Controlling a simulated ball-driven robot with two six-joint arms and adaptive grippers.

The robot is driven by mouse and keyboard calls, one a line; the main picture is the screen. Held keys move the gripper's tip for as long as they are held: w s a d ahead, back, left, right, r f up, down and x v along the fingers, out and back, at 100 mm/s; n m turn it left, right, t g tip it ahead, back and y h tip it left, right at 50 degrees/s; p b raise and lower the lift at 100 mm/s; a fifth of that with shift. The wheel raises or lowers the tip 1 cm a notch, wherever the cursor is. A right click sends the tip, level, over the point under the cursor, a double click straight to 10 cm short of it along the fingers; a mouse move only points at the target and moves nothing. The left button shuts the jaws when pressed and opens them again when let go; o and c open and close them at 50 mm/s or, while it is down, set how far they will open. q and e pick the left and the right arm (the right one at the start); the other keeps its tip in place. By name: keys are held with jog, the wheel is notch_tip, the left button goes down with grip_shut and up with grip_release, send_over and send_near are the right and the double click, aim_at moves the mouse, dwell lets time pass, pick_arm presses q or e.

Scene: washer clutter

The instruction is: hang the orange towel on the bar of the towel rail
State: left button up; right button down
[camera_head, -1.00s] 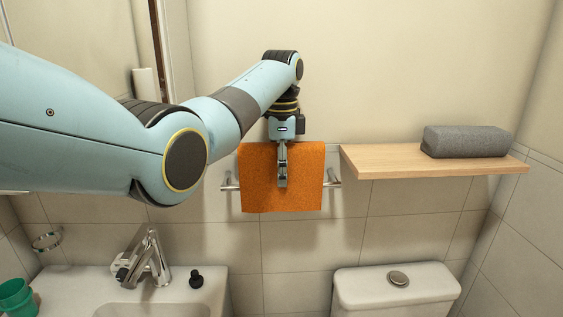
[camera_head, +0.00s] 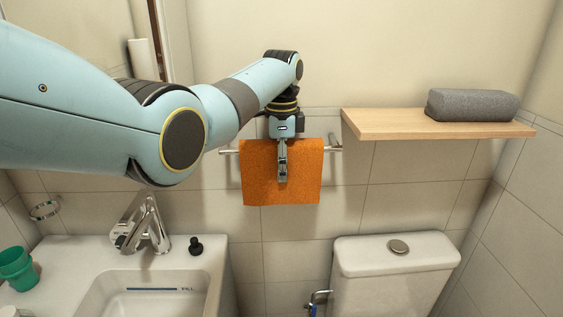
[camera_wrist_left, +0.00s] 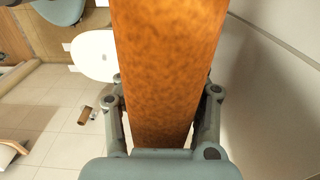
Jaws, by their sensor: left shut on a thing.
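The orange towel (camera_head: 260,185) hangs flat and upright in the head view, in front of the towel rail (camera_head: 231,151). Its top edge shows slightly above the level of the bar. The towel hides the middle of the bar; only the two ends show. I cannot tell whether part of the towel lies behind the bar. My left gripper (camera_head: 282,177) points down and is shut on the towel. In the left wrist view the towel (camera_wrist_left: 165,70) runs between the two fingers. My right gripper is not in view.
A wooden shelf (camera_head: 400,125) with a grey rolled towel (camera_head: 472,105) is right of the rail. Below are a sink (camera_head: 75,265) with a tap (camera_head: 150,225), a green cup (camera_head: 17,268) and a toilet tank (camera_head: 395,270).

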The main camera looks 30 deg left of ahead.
pick_arm(q)
jog(key=shift+f, duration=0.15)
jog(key=o, duration=1.3)
notch_tip(320, 180, up, 11)
jog(key=shift+r, duration=0.5)
